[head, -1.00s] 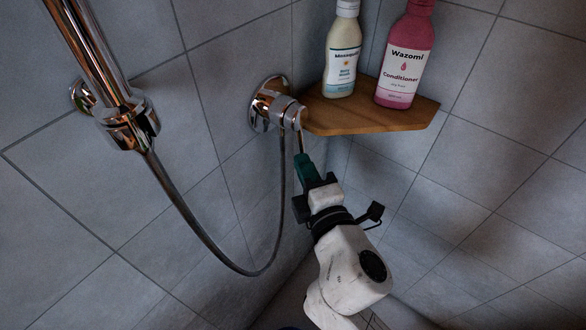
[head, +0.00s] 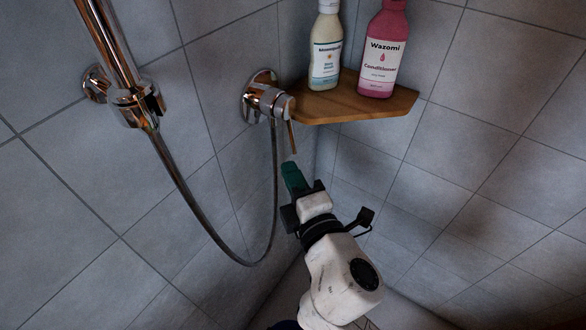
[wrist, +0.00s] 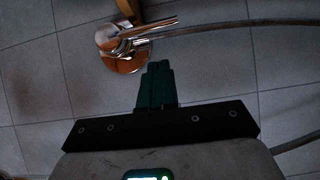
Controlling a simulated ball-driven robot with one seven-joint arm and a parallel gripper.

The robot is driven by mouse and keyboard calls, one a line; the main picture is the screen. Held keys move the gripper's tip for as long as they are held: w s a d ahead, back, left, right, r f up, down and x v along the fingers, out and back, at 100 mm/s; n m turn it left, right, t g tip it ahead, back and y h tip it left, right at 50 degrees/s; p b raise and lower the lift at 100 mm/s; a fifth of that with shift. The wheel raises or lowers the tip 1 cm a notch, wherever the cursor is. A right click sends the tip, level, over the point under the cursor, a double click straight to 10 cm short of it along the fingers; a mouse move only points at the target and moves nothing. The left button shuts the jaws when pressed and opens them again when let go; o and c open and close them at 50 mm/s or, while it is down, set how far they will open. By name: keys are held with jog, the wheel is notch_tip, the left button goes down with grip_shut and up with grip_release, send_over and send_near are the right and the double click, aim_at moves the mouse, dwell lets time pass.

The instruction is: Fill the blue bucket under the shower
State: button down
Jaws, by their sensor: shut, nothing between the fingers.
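The chrome shower valve (head: 262,97) is on the tiled wall at the upper middle of the head view, its thin lever (head: 292,138) pointing down. In the wrist view the valve (wrist: 122,48) is just beyond my fingertips. My gripper (head: 289,168) has dark green fingers, shut and empty, just below the lever's end with a small gap. Its fingers also show in the wrist view (wrist: 157,72). The chrome shower rail and holder (head: 134,103) are at upper left, and a hose (head: 190,206) loops to the valve. No water shows.
A wooden corner shelf (head: 345,108) is right of the valve, above my gripper. It bears a cream bottle (head: 325,50) and a pink conditioner bottle (head: 381,52). Tiled walls meet in the corner behind my gripper. The hose hangs close to its left.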

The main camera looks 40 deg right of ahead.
jog(key=b+v, duration=0.2)
jog(key=v, duration=0.6)
jog(key=shift+r, duration=0.3)
jog(key=shift+a, duration=0.15)
dwell(0.3)
